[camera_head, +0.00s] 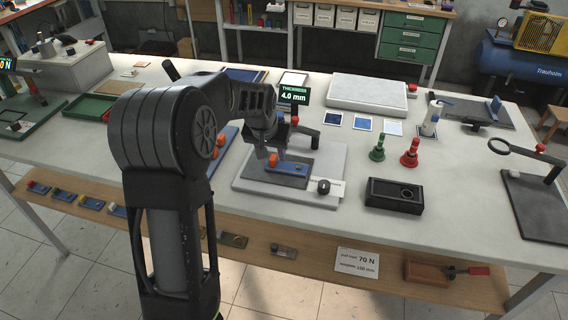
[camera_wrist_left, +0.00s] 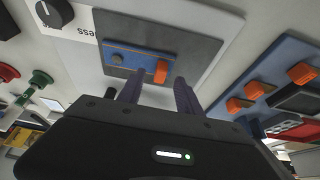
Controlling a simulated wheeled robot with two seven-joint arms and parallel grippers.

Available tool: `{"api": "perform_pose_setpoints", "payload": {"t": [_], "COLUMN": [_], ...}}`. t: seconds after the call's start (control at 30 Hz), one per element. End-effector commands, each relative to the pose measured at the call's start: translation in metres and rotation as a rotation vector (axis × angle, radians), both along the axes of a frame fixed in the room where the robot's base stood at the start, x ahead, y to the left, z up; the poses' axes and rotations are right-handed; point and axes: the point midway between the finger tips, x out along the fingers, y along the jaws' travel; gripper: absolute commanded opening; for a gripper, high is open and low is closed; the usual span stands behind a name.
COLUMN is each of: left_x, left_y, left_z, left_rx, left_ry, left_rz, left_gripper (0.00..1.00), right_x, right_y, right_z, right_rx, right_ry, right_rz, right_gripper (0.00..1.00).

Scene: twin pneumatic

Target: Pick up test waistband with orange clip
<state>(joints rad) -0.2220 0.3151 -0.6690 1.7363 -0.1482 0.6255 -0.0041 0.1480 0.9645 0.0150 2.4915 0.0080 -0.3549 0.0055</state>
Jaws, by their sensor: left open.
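The test waistband is a short blue band (camera_head: 291,168) with an orange clip (camera_head: 273,159) at one end. It lies on a dark plate on the pale thickness gauge base (camera_head: 244,181). The blue band (camera_wrist_left: 135,57) and its orange clip (camera_wrist_left: 161,71) also show in the left wrist view. My left gripper (camera_head: 266,154) is open and empty just above the clip end. In the wrist view its two fingers (camera_wrist_left: 158,92) point toward the orange clip, one to each side, and I cannot tell whether they touch it. My right gripper is not in view.
A blue rack (camera_head: 224,148) with several orange clips stands left of the gauge, partly behind my arm. A display (camera_head: 294,95) reads 4.0 mm. Right of the gauge are a black box (camera_head: 394,197), a green stamp-like piece (camera_head: 377,150) and a red one (camera_head: 410,154).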

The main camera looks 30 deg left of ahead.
Motion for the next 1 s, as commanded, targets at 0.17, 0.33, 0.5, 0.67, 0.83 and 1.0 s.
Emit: {"api": "perform_pose_setpoints", "payload": {"t": [0.17,0.33,0.5,0.67,0.83,1.0], "left_x": [0.006,0.007,0.007,0.007,0.007,0.007], "left_y": [0.003,0.003,0.003,0.003,0.003,0.003], "left_z": [-0.017,-0.017,-0.017,-0.017,-0.017,-0.017], "left_rx": [-0.001,-0.001,-0.001,-0.001,-0.001,-0.001], "left_ry": [0.001,0.0,0.0,0.0,0.0,0.0], "left_rz": [0.002,0.001,0.001,0.001,0.001,0.001], "left_gripper": [0.42,0.42,0.42,0.42,0.36,0.22], "right_x": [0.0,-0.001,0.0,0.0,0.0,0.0], "right_y": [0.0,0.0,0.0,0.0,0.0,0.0], "right_z": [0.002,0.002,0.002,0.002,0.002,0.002], "right_rx": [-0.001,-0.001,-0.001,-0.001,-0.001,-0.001], "right_ry": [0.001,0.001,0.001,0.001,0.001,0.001], "right_rz": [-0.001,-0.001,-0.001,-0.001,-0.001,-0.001], "right_gripper": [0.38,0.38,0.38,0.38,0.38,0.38]}}
